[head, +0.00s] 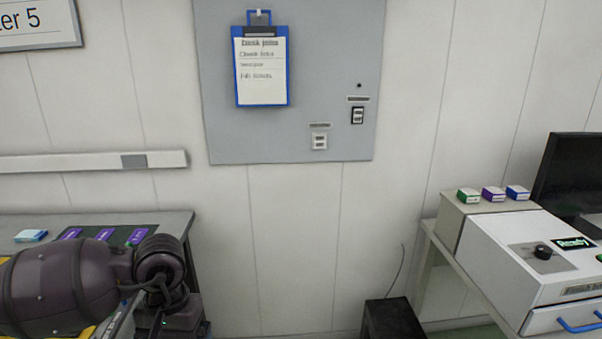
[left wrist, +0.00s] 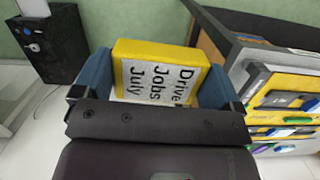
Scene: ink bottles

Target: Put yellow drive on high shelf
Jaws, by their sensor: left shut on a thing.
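The yellow drive (left wrist: 165,50) has a white label reading "Drive Jobs July". My left gripper (left wrist: 156,80) is shut on it, with a blue finger pad on each side in the left wrist view. In the head view my left arm reaches in at the lower left, and the drive is hidden from that view. No shelf can be clearly made out as the high shelf. My right gripper is in neither view.
A left desk (head: 110,222) carries purple-labelled items. A grey machine (head: 535,255) at the right has small boxes on top and a monitor (head: 575,172) behind. A black stool (head: 392,320) stands between. A unit with yellow panels (left wrist: 285,98) is close right in the wrist view.

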